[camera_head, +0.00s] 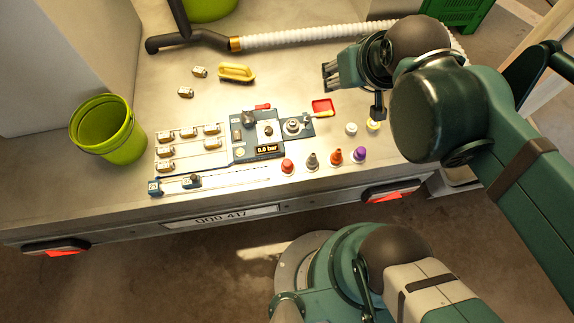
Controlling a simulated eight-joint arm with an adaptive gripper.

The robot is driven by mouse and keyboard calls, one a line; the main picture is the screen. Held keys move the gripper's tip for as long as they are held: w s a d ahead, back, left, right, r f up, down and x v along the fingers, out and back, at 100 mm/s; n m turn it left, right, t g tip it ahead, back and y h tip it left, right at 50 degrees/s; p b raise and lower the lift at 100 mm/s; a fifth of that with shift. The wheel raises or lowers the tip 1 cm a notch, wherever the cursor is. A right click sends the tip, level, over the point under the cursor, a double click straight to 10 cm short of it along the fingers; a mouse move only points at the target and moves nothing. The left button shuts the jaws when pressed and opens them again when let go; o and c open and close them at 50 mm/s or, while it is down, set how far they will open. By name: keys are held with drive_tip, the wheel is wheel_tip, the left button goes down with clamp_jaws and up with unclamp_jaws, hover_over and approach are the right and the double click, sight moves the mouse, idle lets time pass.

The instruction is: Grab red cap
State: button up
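A red cap (287,166) stands on the trailer bed near its front edge, at the left end of a row. A grey cap (312,160), an orange-red cap (336,156) and a purple cap (359,154) stand to its right. My gripper (328,76) is above the back right of the bed, pointing left, up and to the right of the red cap and well apart from it. Its fingers are small and dark; whether they are open or shut is not clear. I see nothing held in it.
A press device (242,152) with a 0.0 bar display lies left of the caps. A green bucket (110,130), small labelled parts, a yellow brush (236,73), a red dustpan (322,107) and a white hose (310,35) are around. A white cap (351,128) stands behind the row.

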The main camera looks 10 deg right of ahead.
idle(0.3)
drive_tip(key=n+g+b, duration=0.4)
drive_tip(key=n+g, duration=0.3)
drive_tip(key=n, duration=1.2)
hover_over(287, 162)
drive_tip(key=f, duration=2.8)
drive_tip(key=shift+w+d, duration=0.35)
drive_tip(key=shift+w, duration=0.05)
drive_tip(key=shift+s+a+f+n, duration=0.2)
drive_tip(key=shift+s+f+n, duration=0.2)
drive_tip(key=shift+f, duration=0.2)
drive_tip(key=shift+f+b, duration=0.5)
drive_tip(key=shift+f, duration=0.8)
drive_tip(key=shift+a+f+b, duration=0.1)
drive_tip(key=shift+f+b, duration=1.1)
drive_tip(key=shift+f, duration=1.4)
